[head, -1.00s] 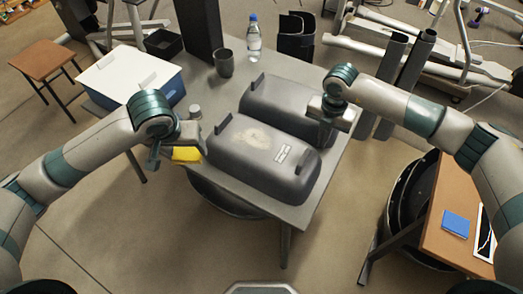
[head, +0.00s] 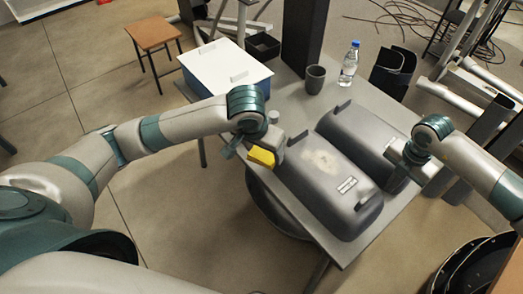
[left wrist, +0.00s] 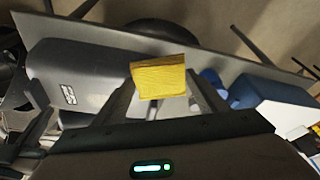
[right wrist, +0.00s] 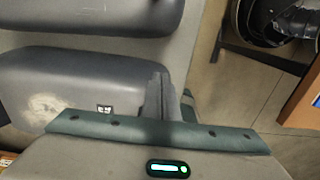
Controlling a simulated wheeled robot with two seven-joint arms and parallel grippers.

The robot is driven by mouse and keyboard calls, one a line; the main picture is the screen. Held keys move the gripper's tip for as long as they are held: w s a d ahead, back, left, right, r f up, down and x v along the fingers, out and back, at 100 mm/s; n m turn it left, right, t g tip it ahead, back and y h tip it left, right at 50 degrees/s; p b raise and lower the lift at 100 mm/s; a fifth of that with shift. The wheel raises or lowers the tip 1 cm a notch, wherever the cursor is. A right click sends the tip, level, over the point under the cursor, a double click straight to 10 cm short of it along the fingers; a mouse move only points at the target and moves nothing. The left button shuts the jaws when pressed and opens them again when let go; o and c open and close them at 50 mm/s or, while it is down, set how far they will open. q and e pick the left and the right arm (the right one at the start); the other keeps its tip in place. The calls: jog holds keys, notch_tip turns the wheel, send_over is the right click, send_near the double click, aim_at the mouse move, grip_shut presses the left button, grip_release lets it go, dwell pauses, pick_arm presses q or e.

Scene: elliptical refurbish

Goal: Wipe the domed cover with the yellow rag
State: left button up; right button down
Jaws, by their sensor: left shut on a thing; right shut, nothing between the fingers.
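Two grey domed covers lie side by side on the grey table. The near cover (head: 318,185) has a pale smudge and a white label on top; the far cover (head: 352,125) lies behind it. My left gripper (head: 268,152) is shut on the yellow rag (head: 260,157), just beside the near cover's left end; contact cannot be told. The rag also shows between the fingers in the left wrist view (left wrist: 160,77). My right gripper (head: 396,166) is shut and empty by the far cover's right end. Its fingers show together in the right wrist view (right wrist: 160,95).
A white-lidded blue box (head: 225,65), a dark cup (head: 315,79), a water bottle (head: 349,64) and a black tray (head: 262,46) stand at the table's back. A small metal cylinder (head: 273,117) stands behind my left gripper.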

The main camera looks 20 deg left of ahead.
pick_arm(q)
jog(key=w+d+m+g+h, duration=0.15)
jog(key=w+d+m, duration=0.25)
jog(key=d+m, duration=0.5)
notch_tip(320, 180, up, 2)
jog(key=m+g+h, duration=0.2)
jog(key=m, duration=0.4)
send_over(331, 169)
jog(key=s, duration=0.2)
jog(key=shift+w+d+r+m+y, duration=0.15)
jog(key=shift+d+m, duration=0.2)
jog(key=shift+d, duration=0.1)
jog(key=shift+w+d+r+m+y, duration=0.1)
jog(key=shift+d+r+m, duration=0.05)
jog(key=shift+d+m, duration=0.25)
jog(key=shift+f, duration=0.15)
jog(key=shift+f, duration=2.8)
jog(key=shift+f, duration=1.05)
jog(key=shift+w+a+r, duration=0.1)
jog(key=shift+w+a, duration=0.35)
jog(key=shift+a, duration=0.3)
jog(key=shift+w+a+r, duration=0.1)
jog(key=shift+w+a, duration=0.35)
jog(key=shift+a, duration=0.25)
